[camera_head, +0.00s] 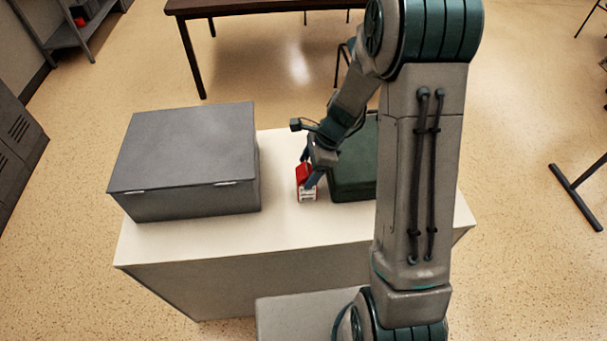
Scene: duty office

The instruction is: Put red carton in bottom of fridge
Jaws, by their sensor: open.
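A small red and white carton (307,195) stands upright on the white tabletop, between a grey lidded box and a dark green box. My gripper (308,172) reaches down over it from above and is open. Its fingers are at the carton's upper part, one behind it and one at its right side. Whether they touch the carton is too small to tell. The gripper hides part of the carton's top. No fridge can be made out for certain in this view.
The grey lidded box (185,155) is shut and fills the table's left side. The dark green box (353,180) stands close right of the carton, partly behind my arm. The white tabletop (260,235) is bare in front. A dark table (260,8) stands behind; a shelf (75,35) is upper left.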

